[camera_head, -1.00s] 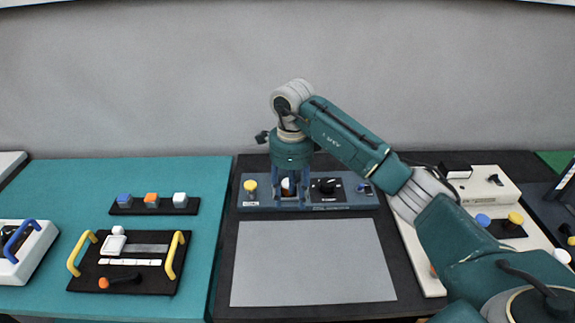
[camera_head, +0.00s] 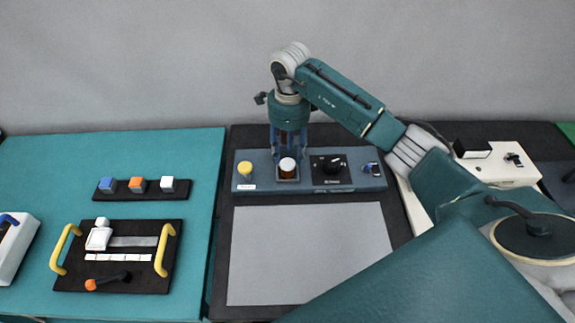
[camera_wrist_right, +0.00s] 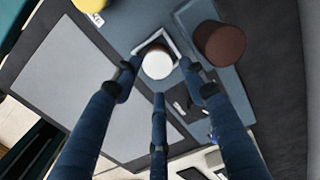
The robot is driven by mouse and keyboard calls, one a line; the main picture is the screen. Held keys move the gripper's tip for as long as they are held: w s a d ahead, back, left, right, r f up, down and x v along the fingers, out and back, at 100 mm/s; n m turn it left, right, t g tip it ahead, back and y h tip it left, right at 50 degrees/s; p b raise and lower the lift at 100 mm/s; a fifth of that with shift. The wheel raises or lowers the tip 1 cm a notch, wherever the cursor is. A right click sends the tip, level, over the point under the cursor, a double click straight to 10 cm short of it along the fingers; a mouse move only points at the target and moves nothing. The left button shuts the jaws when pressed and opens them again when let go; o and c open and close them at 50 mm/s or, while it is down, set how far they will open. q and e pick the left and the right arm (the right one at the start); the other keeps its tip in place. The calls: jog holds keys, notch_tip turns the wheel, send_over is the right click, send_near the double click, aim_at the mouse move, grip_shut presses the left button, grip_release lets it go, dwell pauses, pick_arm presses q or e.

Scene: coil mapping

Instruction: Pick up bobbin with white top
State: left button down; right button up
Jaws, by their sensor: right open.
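The bobbin with the white top (camera_head: 288,164) stands upright in a square recess of the blue-grey panel in the head view. Its brown side shows below the top. In the right wrist view its round white top (camera_wrist_right: 158,63) lies between and just beyond my fingertips. My right gripper (camera_head: 289,150) points down, just behind the bobbin in the head view. In the wrist view its three fingers (camera_wrist_right: 159,84) are spread and hold nothing; contact with the bobbin cannot be told. My left gripper is not in view.
The panel (camera_head: 219,186) has a yellow button (camera_head: 245,168) left of the bobbin and a black dial (camera_head: 333,165) to the right. A brown cylinder (camera_wrist_right: 219,44) stands close by in the wrist view. A bare grey mat (camera_head: 305,255) lies in front.

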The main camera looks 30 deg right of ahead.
aim_at(288, 163)
jog(key=shift+f+p, duration=0.5)
jog(key=shift+f, duration=0.2)
jog(key=f, duration=0.1)
jog(key=f+p, duration=0.1)
jog(key=f, duration=0.1)
jog(key=shift+a+f+p, duration=0.25)
jog(key=shift+p, duration=0.1)
jog(key=shift+f, duration=0.45)
jog(key=shift+d, duration=0.1)
jog(key=shift+c, duration=0.4)
jog(key=c, duration=0.8)
jog(key=shift+c, duration=0.5)
jog(key=shift+r, duration=0.15)
